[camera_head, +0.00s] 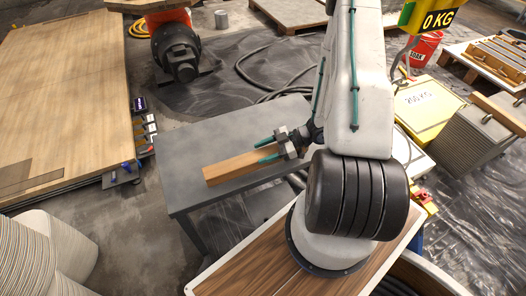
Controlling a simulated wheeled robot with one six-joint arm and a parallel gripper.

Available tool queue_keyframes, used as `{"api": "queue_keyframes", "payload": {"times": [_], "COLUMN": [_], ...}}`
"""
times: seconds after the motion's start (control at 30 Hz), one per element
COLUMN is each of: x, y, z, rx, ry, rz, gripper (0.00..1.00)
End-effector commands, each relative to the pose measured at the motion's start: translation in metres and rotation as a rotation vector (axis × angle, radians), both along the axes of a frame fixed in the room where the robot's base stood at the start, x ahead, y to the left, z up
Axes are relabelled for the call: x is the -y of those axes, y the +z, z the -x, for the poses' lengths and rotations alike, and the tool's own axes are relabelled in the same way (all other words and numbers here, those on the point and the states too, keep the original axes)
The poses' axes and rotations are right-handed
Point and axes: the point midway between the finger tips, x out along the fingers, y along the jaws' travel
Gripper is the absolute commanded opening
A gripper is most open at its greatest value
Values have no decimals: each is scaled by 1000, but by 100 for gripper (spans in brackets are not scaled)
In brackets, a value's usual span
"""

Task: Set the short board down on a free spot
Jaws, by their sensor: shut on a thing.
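The short board (232,169) is a plain wooden bar in the middle of the head view, at the near part of the grey table (215,137). My gripper (270,148) has green-tipped fingers at the board's right end and is shut on it. The board lies slantwise, its left end close to the table's near left edge. I cannot tell whether its underside touches the tabletop or hangs just above it. My white arm and black joint hide the right end of the table.
The rest of the visible grey tabletop is bare. A large wooden platform (60,95) stands at the left, with small tools (143,125) along its edge. A yellow box (428,105) marked 200 KG and a red bucket (424,48) stand at the right. Hoses lie on the floor behind the table.

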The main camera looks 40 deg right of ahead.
Motion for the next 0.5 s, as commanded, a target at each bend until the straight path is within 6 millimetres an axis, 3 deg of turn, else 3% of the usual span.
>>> {"api": "queue_keyframes", "payload": {"times": [0.2,0.37,0.5], "x": [17,19,19], "y": [-3,-8,-26], "z": [-25,-28,-28], "rx": [1,-1,-2], "ry": [1,0,0], "rz": [-1,-3,-3], "gripper": [0,0,0]}}
